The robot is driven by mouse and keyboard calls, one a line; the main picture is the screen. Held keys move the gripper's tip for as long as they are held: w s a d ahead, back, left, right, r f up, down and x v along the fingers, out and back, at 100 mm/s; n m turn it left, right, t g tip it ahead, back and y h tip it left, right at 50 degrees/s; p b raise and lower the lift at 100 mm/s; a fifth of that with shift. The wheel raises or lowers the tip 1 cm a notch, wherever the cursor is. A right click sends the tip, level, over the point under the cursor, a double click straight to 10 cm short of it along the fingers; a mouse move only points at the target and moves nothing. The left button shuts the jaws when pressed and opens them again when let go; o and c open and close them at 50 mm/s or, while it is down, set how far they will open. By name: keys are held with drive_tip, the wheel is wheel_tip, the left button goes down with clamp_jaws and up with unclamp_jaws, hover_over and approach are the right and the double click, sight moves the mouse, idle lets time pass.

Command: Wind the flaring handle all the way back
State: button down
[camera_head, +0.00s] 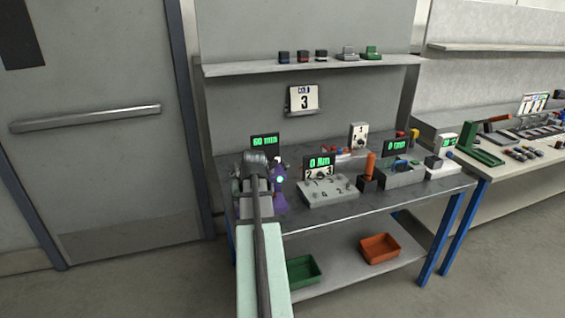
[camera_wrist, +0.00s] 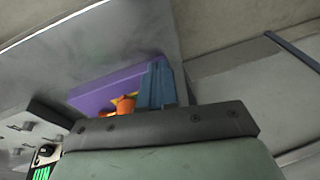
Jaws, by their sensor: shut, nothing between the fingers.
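A purple device (camera_head: 280,203) stands at the left end of the bench, partly hidden behind my arm, below a display reading 60 mm (camera_head: 265,141). The purple block (camera_wrist: 100,97) also shows in the wrist view, with a small orange part (camera_wrist: 124,105) and yellow bits beside my fingers. I cannot tell whether the orange part is the flaring handle. My gripper (camera_wrist: 157,72) is shut and empty, its blue-grey fingers close to the purple block; contact cannot be told. In the head view the wrist (camera_head: 255,165) hides much of this spot.
Right of the purple device stand a grey numbered box (camera_head: 328,190) with a 0 Nm display and an orange-handled tool (camera_head: 370,166). A shelf (camera_head: 310,65) with small items runs above. Green (camera_head: 303,271) and orange (camera_head: 380,248) trays lie below the bench.

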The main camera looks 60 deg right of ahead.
sight(269, 179)
drive_tip(key=s+d+r+m+t+h, duration=0.35)
drive_tip(key=s+d+r+m, duration=0.25)
drive_tip(key=s+d+r, duration=1)
drive_tip(key=shift+m+g+h, duration=0.25)
drive_tip(key=shift+m+g, duration=0.05)
drive_tip(key=shift+g, duration=0.15)
drive_tip(key=w+d+f, duration=0.1)
drive_tip(key=w+f, duration=0.1)
drive_tip(key=w, duration=0.1)
drive_tip(key=w+d+f, duration=0.1)
drive_tip(key=w+f, duration=0.1)
drive_tip(key=w, duration=0.1)
drive_tip(key=w+d+f, duration=0.1)
drive_tip(key=w+f, duration=0.2)
drive_tip(key=shift+w, duration=1)
drive_tip(key=shift+w+d+n+t+y, duration=0.15)
drive_tip(key=shift+n+y, duration=0.1)
drive_tip(key=shift+n, duration=0.2)
drive_tip(key=shift+d+n+t+y, duration=0.15)
drive_tip(key=shift+n+y, duration=0.1)
drive_tip(key=shift+n, duration=0.2)
